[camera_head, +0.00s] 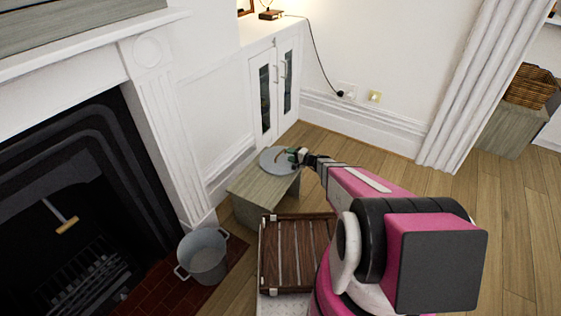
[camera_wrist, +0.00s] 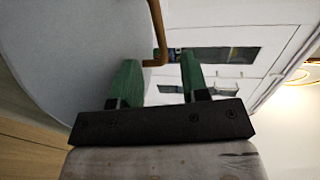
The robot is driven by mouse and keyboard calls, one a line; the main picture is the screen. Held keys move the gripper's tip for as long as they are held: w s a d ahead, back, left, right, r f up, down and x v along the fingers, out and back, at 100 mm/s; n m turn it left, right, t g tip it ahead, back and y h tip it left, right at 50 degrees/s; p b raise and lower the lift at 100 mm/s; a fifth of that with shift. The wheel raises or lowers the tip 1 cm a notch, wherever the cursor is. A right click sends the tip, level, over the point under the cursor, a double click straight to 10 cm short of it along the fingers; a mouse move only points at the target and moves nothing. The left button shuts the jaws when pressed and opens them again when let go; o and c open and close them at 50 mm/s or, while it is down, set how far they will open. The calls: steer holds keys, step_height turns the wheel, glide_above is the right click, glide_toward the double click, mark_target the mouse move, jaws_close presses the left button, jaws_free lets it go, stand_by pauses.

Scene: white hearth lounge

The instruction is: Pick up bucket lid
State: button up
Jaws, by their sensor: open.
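The bucket lid (camera_head: 270,161) is a round grey disc lying on a small wooden table (camera_head: 252,187) in front of the white cabinet. It has a thin copper-brown handle (camera_head: 280,155) standing up from it. My gripper (camera_head: 294,156) is at the lid's right side, close to the handle. In the wrist view the lid (camera_wrist: 70,50) fills the upper left, and the handle (camera_wrist: 155,35) ends just beyond and between my green fingertips (camera_wrist: 160,72). The fingers are apart with nothing held between them. Contact between fingers and handle cannot be told.
A grey metal bucket (camera_head: 203,257) stands on the red brick hearth by the fireplace (camera_head: 70,200). A brown slatted wooden tray (camera_head: 296,254) is below the table. The white cabinet (camera_head: 275,88) stands behind it. Wooden floor to the right is clear.

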mark_target(284, 157)
steer(key=x, duration=0.4)
steer(key=shift+w+a, duration=0.1)
steer(key=shift+w, duration=0.1)
steer(key=shift+r, duration=0.1)
jaws_close()
steer(key=shift+r, duration=0.1)
step_height(284, 157, up, 4)
steer(key=shift+s+r, duration=0.1)
steer(key=shift+s, duration=0.05)
steer(key=s+a+r, duration=0.3)
steer(key=a+r, duration=0.3)
steer(key=a, duration=0.5)
steer(key=shift+r, duration=0.3)
steer(key=shift+s, duration=0.1)
